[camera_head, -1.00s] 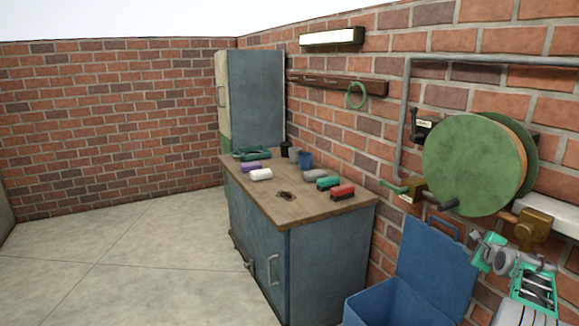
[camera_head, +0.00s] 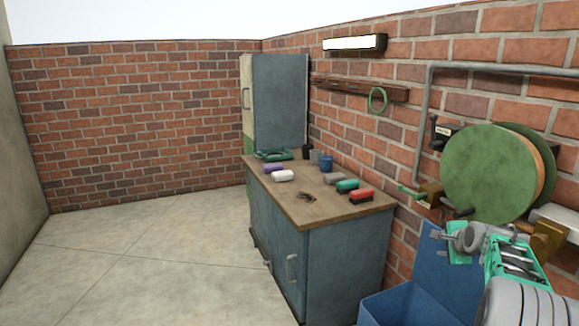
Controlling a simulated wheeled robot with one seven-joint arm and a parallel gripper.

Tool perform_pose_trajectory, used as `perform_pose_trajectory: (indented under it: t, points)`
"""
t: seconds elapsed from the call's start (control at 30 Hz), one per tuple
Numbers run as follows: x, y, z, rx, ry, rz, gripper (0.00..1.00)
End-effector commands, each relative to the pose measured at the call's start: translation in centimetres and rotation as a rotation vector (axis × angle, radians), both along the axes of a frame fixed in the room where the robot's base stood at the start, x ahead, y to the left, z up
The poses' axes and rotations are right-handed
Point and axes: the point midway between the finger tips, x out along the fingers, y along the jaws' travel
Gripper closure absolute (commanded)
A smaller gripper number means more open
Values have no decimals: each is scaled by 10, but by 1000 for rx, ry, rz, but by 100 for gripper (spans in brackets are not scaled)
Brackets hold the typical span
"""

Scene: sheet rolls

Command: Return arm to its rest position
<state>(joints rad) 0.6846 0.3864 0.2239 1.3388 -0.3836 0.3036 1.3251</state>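My arm reaches in from the lower right corner, its grey and green links folded in front of the blue bin and the hose reel. The grey and green end of the arm, my gripper (camera_head: 441,240), is at the left tip of these links, in front of the bin's raised lid. It is small and its fingers cannot be made out, so I cannot tell whether it is open or shut. I see nothing clearly held in it.
A wood-topped blue cabinet (camera_head: 345,265) carries several small rolls, cups and a green item. A blue bin (camera_head: 395,307) with a raised lid stands right of it. A green reel (camera_head: 487,174) hangs on the brick wall. The floor (camera_head: 140,275) at left is clear.

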Motion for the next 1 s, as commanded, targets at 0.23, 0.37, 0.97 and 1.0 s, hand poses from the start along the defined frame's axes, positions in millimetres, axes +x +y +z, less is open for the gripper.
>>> perform_pose_trajectory:
  t: [0.23,0.37,0.97,1.0]
  points:
    - [-69,182,47,-320,272,469,64]
    - [-147,268,51,-506,414,786,64]
    - [-334,359,13,-825,618,1468,64]
    - [-334,359,13,-826,618,1468,64]
